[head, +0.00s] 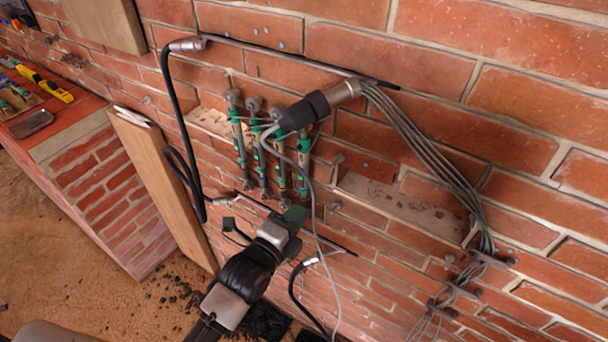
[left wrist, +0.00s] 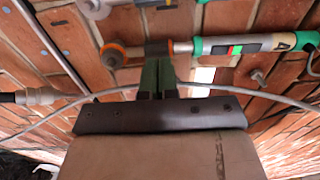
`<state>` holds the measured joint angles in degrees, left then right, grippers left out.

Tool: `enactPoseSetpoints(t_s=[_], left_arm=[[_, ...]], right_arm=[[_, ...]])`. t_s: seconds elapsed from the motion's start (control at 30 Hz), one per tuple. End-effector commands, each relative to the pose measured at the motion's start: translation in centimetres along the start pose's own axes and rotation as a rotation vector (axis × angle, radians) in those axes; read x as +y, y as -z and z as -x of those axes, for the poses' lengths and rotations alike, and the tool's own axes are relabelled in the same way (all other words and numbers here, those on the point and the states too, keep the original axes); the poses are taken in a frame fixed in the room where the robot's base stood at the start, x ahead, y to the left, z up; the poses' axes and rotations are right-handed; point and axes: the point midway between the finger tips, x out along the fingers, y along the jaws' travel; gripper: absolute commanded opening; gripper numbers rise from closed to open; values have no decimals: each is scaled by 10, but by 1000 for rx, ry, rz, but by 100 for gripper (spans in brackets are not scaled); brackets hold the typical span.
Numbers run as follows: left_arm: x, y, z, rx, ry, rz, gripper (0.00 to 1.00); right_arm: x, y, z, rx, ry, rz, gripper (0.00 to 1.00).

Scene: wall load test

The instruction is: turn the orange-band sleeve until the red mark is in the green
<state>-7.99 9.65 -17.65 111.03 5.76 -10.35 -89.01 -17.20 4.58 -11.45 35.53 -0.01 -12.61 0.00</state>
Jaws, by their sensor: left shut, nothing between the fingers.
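In the left wrist view a rod-like device with a green and silver body (left wrist: 260,44) runs to the right. Its dark window (left wrist: 236,49) shows a red patch beside a green patch; I cannot tell exactly where the mark sits. In the head view the left gripper (head: 294,214) is below several upright green-and-silver devices (head: 281,165). My right gripper is not in view.
A grey cable (left wrist: 60,110) crosses close by my fingers. A metal-and-black cable fitting (head: 320,102) with a thick cable bundle (head: 430,150) hangs in front of the brick wall. A wooden board (head: 160,185) and tool bench (head: 60,115) stand left.

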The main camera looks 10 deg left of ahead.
Motion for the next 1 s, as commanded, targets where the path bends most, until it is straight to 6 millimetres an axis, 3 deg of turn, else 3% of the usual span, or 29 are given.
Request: enactPoseSetpoints(t_s=[1.0], left_arm=[[0,-14,-2,0,0,0,0]], right_arm=[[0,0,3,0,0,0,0]])
